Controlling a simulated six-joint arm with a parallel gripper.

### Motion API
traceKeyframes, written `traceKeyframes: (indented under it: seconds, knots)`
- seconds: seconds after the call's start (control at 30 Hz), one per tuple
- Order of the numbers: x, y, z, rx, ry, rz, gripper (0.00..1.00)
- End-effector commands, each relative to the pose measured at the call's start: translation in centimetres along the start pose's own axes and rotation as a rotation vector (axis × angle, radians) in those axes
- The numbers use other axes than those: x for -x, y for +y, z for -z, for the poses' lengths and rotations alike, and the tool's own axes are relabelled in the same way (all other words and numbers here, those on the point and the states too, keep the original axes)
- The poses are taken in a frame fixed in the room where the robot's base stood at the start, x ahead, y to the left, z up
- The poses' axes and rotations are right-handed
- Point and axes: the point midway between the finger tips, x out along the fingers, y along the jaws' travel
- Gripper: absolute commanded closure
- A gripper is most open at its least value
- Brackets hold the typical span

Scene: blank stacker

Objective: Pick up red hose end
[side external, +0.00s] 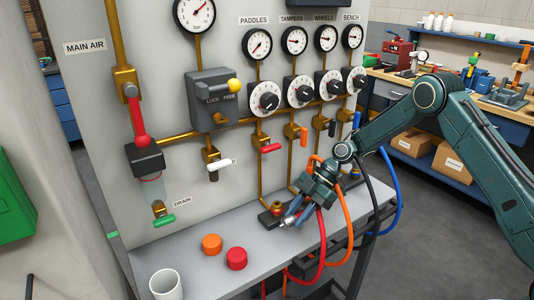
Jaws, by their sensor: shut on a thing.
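My gripper (287,221) is low over the grey bench at the foot of the panel, shut on the end of the red hose. The red hose (321,240) runs from beside my fingers, bends down over the bench's front edge and loops below it. The hose end itself is mostly hidden by my fingers, and a small silvery tip shows near them. A dark block with a brass fitting (277,208) sits just left of my fingers. I cannot tell whether the hose end touches it.
An orange hose (347,222), a black hose (376,200) and a blue hose (398,205) hang close on the right. An orange cap (212,244), a red cap (237,259) and a white cup (166,285) stand on the bench (185,255). Valve handles and gauges line the panel.

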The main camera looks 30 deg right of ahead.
Motion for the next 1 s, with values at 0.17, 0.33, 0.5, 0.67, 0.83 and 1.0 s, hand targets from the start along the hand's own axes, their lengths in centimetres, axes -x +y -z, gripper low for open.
traceKeyframes:
  seconds: [0.17,0.33,0.5,0.67,0.83,1.0]
  knots:
    - [2.9,0.1,2.8,0.004,-0.001,-0.005,1.00]
    - [5.5,0.1,5.5,0.003,-0.001,-0.004,1.00]
    - [7.8,0.1,7.8,0.002,0.000,-0.003,1.00]
    - [9.3,0.1,9.3,0.002,0.000,-0.002,1.00]
    - [10.2,0.0,10.2,0.000,0.001,-0.002,1.00]
    - [10.5,0.0,10.5,0.000,0.000,-0.001,1.00]
